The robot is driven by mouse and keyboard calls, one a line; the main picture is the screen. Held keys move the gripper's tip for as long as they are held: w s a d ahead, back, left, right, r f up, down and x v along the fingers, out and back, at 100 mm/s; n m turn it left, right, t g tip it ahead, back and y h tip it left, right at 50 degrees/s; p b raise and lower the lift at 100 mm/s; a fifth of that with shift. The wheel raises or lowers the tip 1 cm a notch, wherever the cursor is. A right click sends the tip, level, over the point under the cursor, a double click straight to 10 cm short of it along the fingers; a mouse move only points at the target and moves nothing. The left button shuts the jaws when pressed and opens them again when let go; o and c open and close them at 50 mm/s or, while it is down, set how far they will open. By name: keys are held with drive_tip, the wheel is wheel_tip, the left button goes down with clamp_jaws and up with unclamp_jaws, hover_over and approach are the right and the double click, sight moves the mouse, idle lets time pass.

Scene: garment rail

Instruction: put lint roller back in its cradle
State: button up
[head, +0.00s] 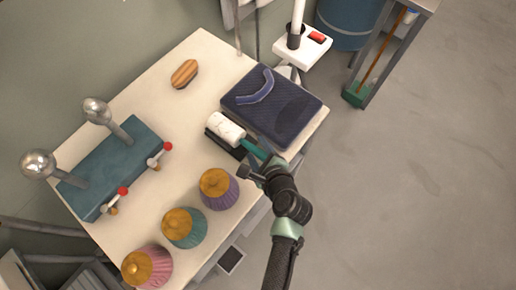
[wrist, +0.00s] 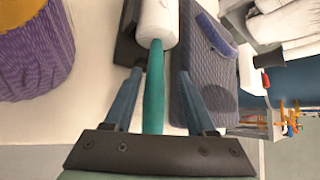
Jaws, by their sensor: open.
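The lint roller has a white head (head: 226,128) and a teal handle (head: 255,149), and lies near the table's right edge. A black cradle (head: 224,146) shows under and beside the white head. In the wrist view the white head (wrist: 156,22) is at the top, with the dark cradle (wrist: 128,45) along its left side. I cannot tell how fully the head is seated. My gripper (wrist: 158,74) is open, one finger on each side of the teal handle (wrist: 154,95), with gaps on both sides. In the head view my gripper (head: 266,166) is at the handle's end.
A dark folded garment with a blue strip (head: 272,104) lies beside the roller. Three buttoned jars or spools (head: 218,188) stand at the front. A teal block with metal knobs (head: 112,168) is left, a wooden brush (head: 184,73) behind. Open table (head: 160,112) lies between.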

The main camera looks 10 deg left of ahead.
drive_tip(key=shift+r, duration=0.15)
drive_tip(key=r+v, duration=0.1)
drive_tip(key=v, duration=1.2)
drive_tip(key=w+r+n+t+h, duration=0.1)
drive_tip(key=w+r+n+t, duration=0.45)
drive_tip(key=r, duration=0.85)
drive_tip(key=w+r+n+t+h, duration=0.2)
drive_tip(key=w+r+n, duration=0.4)
drive_tip(key=w+r, duration=0.7)
drive_tip(key=s+r+n+t, duration=0.3)
drive_tip(key=s+r, duration=0.1)
drive_tip(key=r, duration=0.7)
drive_tip(key=s+a+r+n+t+h, duration=0.1)
drive_tip(key=s+r+n+t, duration=0.3)
drive_tip(key=r, duration=0.8)
drive_tip(key=s+r+n+t+h, duration=0.1)
drive_tip(key=s+r+n+t, duration=0.2)
drive_tip(key=r, duration=0.9)
drive_tip(key=shift+s+a+r, duration=0.25)
drive_tip(key=shift+s+a, duration=0.1)
drive_tip(key=shift+s, duration=0.6)
drive_tip(key=shift+f, duration=0.15)
